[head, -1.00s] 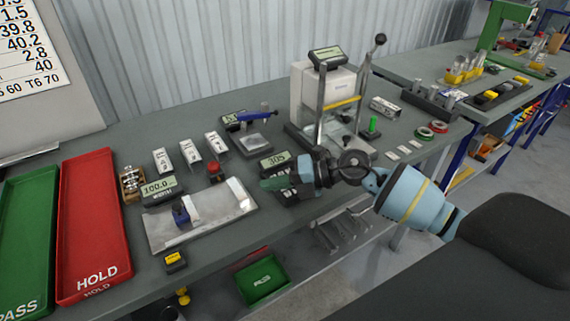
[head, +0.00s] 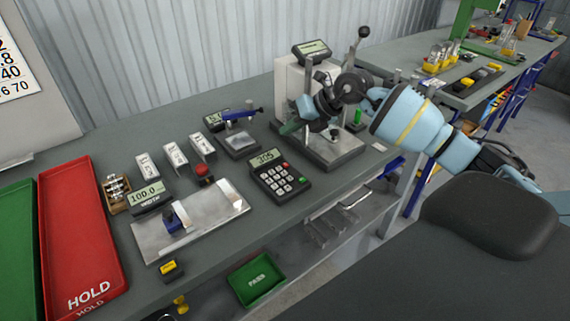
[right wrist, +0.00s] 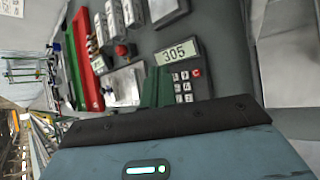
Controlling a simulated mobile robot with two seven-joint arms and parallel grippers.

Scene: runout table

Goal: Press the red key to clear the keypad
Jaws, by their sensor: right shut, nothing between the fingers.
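The dark keypad (head: 265,187) lies on the grey bench, its display reading 305 and its keys in plain view. Its small red key (head: 285,165) is at the upper right of the keys; it also shows in the right wrist view (right wrist: 196,72). My right gripper (head: 289,128) is shut and empty, its green fingers above and beyond the keypad, in front of the press, apart from the red key. In the right wrist view the fingers (right wrist: 157,88) cover the keypad's left side. My left gripper is not in view.
The lever press (head: 335,150) stands close behind my right gripper. Left of the keypad are a metal plate fixture (head: 215,212), a red button (head: 203,172) and a red HOLD tray (head: 78,240). The bench's front edge is just before the keypad.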

